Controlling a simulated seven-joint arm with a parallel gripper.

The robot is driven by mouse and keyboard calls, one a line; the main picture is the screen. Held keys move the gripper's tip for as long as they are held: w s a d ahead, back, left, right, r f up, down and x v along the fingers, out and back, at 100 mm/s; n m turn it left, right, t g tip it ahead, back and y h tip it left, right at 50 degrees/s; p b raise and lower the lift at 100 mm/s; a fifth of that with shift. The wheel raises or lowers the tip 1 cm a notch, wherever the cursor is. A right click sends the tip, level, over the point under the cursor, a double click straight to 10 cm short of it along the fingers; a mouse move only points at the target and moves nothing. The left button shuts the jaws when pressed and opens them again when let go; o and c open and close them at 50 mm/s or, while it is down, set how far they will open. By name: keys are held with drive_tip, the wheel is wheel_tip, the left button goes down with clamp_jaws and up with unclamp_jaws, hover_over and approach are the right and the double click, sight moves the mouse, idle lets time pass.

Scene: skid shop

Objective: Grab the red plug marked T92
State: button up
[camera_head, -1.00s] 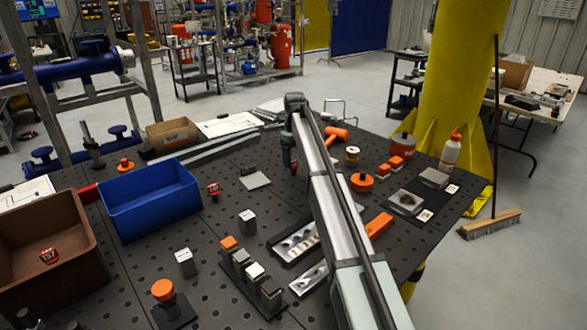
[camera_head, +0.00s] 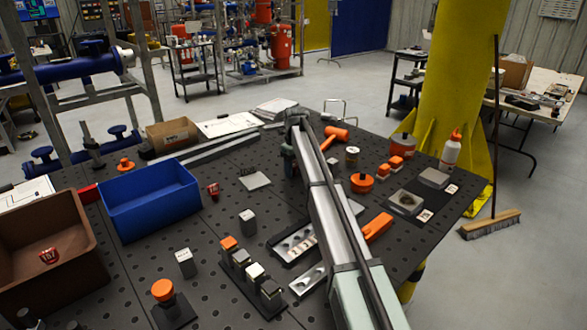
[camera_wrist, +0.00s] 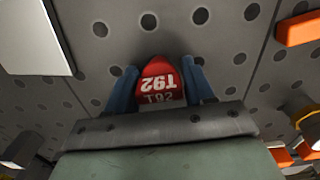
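The red plug marked T92 (camera_wrist: 160,82) is in the middle of the wrist view, its white lettering towards the camera. The two blue fingers of my gripper (camera_wrist: 160,76) stand close on either side of it. I cannot tell whether they press on it or leave a small gap. In the head view my gripper (camera_head: 287,164) is low over the middle of the table, partly behind my arm, and the T92 plug is hidden there.
The perforated black table (camera_head: 125,270) holds a blue bin (camera_head: 150,215) and a brown bin (camera_head: 90,265) at left. A red plug (camera_head: 213,190) stands beside the blue bin; another (camera_head: 48,256) lies in the brown one. Blocks (camera_head: 248,222) and an orange hammer (camera_head: 335,136) are near my arm.

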drive_tip(key=c, duration=0.7)
drive_tip(key=shift+r, duration=0.1)
